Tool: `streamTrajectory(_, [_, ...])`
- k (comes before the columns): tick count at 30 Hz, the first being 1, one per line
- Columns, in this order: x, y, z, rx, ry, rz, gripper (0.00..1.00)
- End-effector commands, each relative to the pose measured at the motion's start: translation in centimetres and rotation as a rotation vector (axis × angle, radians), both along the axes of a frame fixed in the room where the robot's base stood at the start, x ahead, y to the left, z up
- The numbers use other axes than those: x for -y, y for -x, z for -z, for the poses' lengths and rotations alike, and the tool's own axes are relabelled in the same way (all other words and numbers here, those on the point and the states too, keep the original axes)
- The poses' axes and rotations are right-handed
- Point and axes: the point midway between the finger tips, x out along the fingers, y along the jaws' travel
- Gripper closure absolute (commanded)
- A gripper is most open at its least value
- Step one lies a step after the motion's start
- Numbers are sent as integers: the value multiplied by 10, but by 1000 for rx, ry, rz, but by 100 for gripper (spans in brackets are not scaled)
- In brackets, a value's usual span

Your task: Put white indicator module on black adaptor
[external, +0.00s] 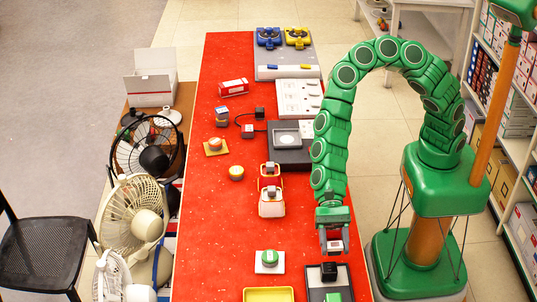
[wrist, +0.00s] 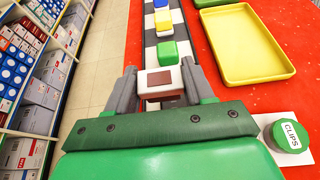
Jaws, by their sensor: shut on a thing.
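My gripper (external: 334,246) is shut on a small white module with a dark red-brown top (wrist: 160,82), which I take to be the white indicator module. It is held between both fingers, above the far end of a checkered board (external: 347,290). A black piece with a cable (external: 260,112) stands farther back on the red table. I cannot tell for certain which black piece is the adaptor.
Green, yellow and blue blocks (wrist: 168,50) line the checkered board. A yellow tray (wrist: 245,45) and a green-lidded clips container (wrist: 288,136) lie beside it. A white-orange device (external: 271,200) and a dark scale-like device (external: 287,158) stand farther back. The table's left strip is largely clear.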

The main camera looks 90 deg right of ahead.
Motion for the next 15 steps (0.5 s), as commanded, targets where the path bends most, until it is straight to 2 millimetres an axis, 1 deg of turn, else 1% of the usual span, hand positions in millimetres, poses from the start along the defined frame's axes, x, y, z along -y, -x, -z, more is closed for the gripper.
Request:
streamTrajectory(3, [-4,-3,7,-2,2,-1,77])
streamTrajectory(11, [-8,-7,15,-2,2,-2,77])
streamTrajectory(15, [-9,-8,28,-4,1,-2,77])
